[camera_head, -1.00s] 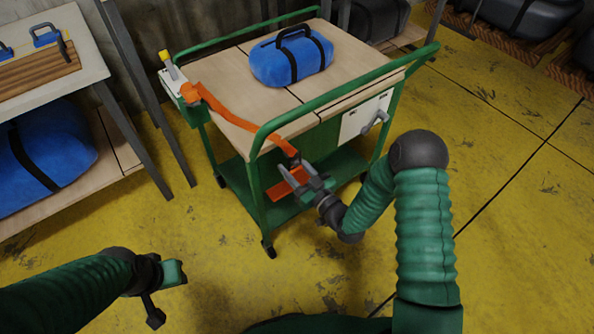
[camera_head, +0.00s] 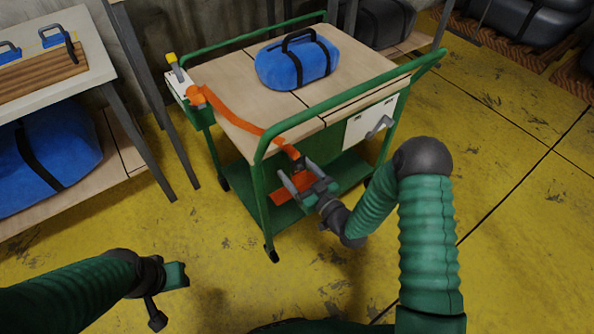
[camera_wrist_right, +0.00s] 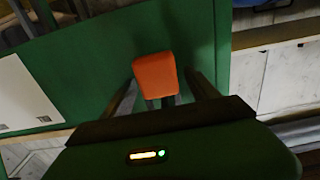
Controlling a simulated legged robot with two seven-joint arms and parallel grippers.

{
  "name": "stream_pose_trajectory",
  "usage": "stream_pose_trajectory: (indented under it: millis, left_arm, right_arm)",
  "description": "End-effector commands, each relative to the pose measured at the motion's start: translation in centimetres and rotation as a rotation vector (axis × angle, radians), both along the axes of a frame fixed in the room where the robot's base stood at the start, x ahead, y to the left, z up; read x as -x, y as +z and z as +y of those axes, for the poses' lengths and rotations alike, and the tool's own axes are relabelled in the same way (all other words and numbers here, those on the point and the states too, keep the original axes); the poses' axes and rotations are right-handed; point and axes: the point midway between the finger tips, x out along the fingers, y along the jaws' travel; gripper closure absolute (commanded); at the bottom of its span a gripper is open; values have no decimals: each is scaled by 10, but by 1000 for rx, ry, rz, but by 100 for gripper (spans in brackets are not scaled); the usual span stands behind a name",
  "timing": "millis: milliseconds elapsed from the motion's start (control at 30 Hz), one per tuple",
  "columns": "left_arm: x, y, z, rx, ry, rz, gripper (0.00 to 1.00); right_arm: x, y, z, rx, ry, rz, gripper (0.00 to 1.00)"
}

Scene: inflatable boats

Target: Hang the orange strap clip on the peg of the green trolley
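The green trolley (camera_head: 262,205) has a wooden top and stands ahead of me. An orange strap (camera_head: 238,122) runs from its back left corner across the top and over the near edge. A dark fitting (camera_head: 297,163) is at the strap's near end. An orange piece (camera_head: 291,187) shows below it, and an orange block (camera_wrist_right: 155,75), probably the clip, shows in the right wrist view. My right gripper (camera_head: 299,175) is open, its fingers on either side of the block with gaps visible. The peg cannot be made out. My left gripper (camera_head: 168,295) is low at left, away from the trolley.
A blue bag (camera_head: 297,63) lies on the trolley top. A table (camera_head: 92,75) stands at left with a blue bag (camera_head: 50,155) underneath. Yellow floor is clear in front.

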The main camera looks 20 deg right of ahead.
Motion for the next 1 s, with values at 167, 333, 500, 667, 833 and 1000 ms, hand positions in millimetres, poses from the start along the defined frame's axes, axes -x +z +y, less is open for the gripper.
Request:
stream_pose_trajectory:
  millis: [167,333,500,667,833,1000]
  left_arm:
    - [0,0,0,0,0,0,64]
    - [0,6,0,0,0,0,64]
    - [0,17,0,0,0,0,64]
    - [0,25,0,0,0,0,64]
    - [0,29,0,0,0,0,64]
    - [0,31,0,0,0,0,64]
  right_arm:
    - [0,0,0,0,0,1,32]
    - [15,1,-6,0,-1,4,32]
    - [58,2,-21,-2,-3,6,32]
    - [103,1,-38,-3,-3,7,32]
    - [140,-1,-52,-1,-3,6,32]
    - [157,-1,-57,-1,-1,3,32]
